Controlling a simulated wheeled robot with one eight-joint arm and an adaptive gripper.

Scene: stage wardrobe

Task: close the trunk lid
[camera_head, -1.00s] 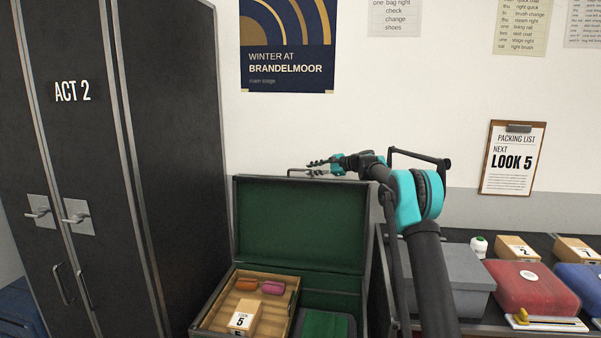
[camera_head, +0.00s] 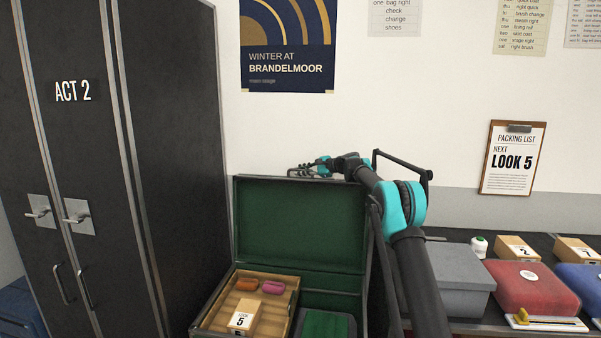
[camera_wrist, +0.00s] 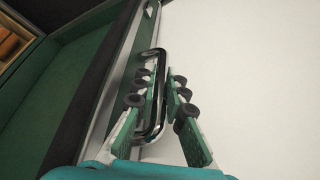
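The trunk (camera_head: 300,270) is open, with its green-lined lid (camera_head: 300,220) standing upright at the back. A metal loop handle sits on the lid's edge and shows in the wrist view (camera_wrist: 140,140). My gripper (camera_head: 300,171) is at the lid's top edge, at this handle. In the wrist view my gripper (camera_wrist: 163,85) has its two fingers a little apart, one on each side of the handle's near bar. A gap still shows between them, and firm contact cannot be made out.
Inside the trunk are a wooden tray (camera_head: 212,322) with a "5" box (camera_head: 241,318) and small coloured items, and a green compartment. A dark wardrobe (camera_head: 170,120) stands close at left. A grey box (camera_head: 460,285) and a red case (camera_head: 530,290) sit at right.

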